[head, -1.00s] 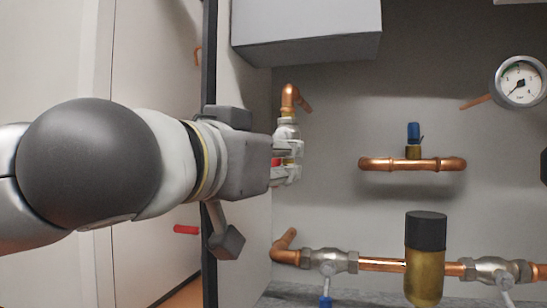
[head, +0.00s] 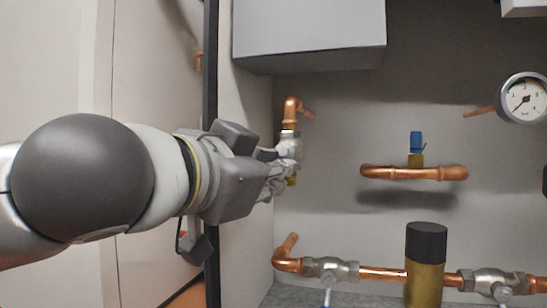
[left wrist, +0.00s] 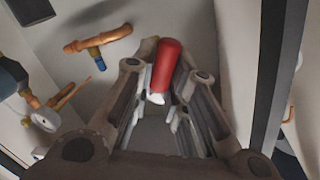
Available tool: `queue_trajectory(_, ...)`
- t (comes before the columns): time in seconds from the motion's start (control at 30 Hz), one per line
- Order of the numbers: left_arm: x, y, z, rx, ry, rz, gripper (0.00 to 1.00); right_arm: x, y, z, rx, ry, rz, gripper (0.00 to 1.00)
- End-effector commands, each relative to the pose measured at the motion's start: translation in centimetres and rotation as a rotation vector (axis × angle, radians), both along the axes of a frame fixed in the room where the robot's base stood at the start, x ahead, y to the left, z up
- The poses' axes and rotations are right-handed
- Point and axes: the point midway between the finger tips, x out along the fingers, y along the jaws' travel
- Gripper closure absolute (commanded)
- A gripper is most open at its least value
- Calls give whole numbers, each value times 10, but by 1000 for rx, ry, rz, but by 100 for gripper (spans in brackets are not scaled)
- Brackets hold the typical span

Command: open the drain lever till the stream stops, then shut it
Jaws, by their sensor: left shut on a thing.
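The drain valve (head: 289,148) is a silver body with a brass lower end, under a copper elbow near the left wall of the recess. Its red lever (left wrist: 167,66) stands between my left fingers in the left wrist view. My left gripper (head: 276,172) is at the valve in the head view, tilted, and hides the lever there. The gripper also shows in the left wrist view (left wrist: 172,88), its fingers shut on the lever from both sides. I can make out no stream below the valve. My right gripper is not in view.
A grey box (head: 310,35) hangs above the valve. To the right are a copper pipe with a blue-capped fitting (head: 416,143), a pressure gauge (head: 523,98) and a black-topped brass cylinder (head: 426,265). A dark upright edge (head: 210,80) runs behind my left arm.

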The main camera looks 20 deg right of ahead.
Motion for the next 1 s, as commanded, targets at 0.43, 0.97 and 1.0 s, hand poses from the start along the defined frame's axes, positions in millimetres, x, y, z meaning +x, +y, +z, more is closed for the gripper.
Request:
queue_trajectory(0.43,4,7,13,353,-240,-2,100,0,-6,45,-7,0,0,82)
queue_trajectory(0.97,7,12,23,740,-500,-3,100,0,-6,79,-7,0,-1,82)
queue_trajectory(1.0,8,12,24,762,-516,-2,100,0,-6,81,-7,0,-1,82)
